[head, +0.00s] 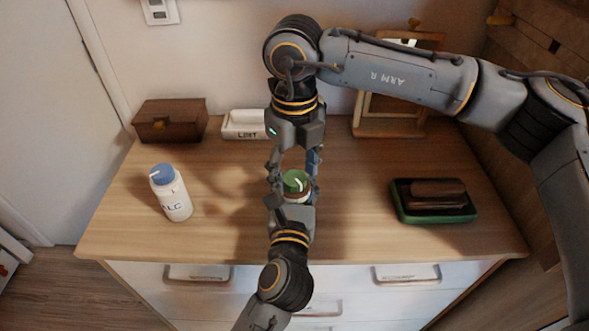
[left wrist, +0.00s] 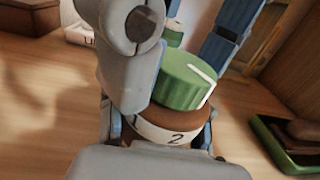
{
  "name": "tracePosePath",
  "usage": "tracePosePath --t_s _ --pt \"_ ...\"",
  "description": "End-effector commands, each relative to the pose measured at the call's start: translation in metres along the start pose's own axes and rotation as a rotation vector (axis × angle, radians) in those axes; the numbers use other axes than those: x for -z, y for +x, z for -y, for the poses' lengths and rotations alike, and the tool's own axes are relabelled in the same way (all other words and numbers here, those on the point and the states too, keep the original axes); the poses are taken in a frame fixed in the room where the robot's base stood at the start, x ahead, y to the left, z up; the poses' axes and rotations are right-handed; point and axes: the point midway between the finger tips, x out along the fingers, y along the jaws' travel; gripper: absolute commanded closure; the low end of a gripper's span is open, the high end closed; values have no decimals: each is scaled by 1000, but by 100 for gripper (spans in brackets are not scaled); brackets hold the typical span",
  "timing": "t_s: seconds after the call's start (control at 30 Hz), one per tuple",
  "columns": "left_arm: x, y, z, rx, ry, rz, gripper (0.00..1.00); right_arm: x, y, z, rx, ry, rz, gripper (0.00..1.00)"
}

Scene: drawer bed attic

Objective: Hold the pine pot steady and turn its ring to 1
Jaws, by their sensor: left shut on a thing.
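The pine pot has a brown wooden body (left wrist: 196,138), a pale band (left wrist: 158,133) showing 1 and 2, and a green ring (left wrist: 185,82) with a white line; the ring also shows in the head view (head: 295,182). In the left wrist view the line points right of the 2. My left gripper (head: 292,198) is shut on the body from the front, its fingers partly hidden. My right gripper (head: 296,170) reaches down from behind, its fingers apart on either side of the ring. It looks open; contact with the ring cannot be made out.
A white bottle with a blue cap (head: 171,193) stands at left. A brown box (head: 170,121) and a white tray (head: 243,124) stand behind. A green tray (head: 402,207) holding a brown object is at right, a wooden frame (head: 359,118) behind. The dresser top's front left is clear.

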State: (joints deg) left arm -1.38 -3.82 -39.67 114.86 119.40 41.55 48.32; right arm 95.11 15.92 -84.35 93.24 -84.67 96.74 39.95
Motion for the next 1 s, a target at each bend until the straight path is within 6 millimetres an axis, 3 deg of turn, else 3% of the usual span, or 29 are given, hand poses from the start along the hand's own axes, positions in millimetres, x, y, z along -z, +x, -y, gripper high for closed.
tracePosePath --t_s 0.03,0.23,0.67,1.0 --pt "1 0 0 0 0 -1 100 0 0 0 0 0 0 55" --pt "1 0 0 0 0 -1 100 0 0 0 0 0 0 93" --pt "1 0 0 1 0 -1 100 0 0 -1 -2 92 0 93" --pt "1 0 1 1 0 -2 100 0 0 -1 -2 371 -1 93"
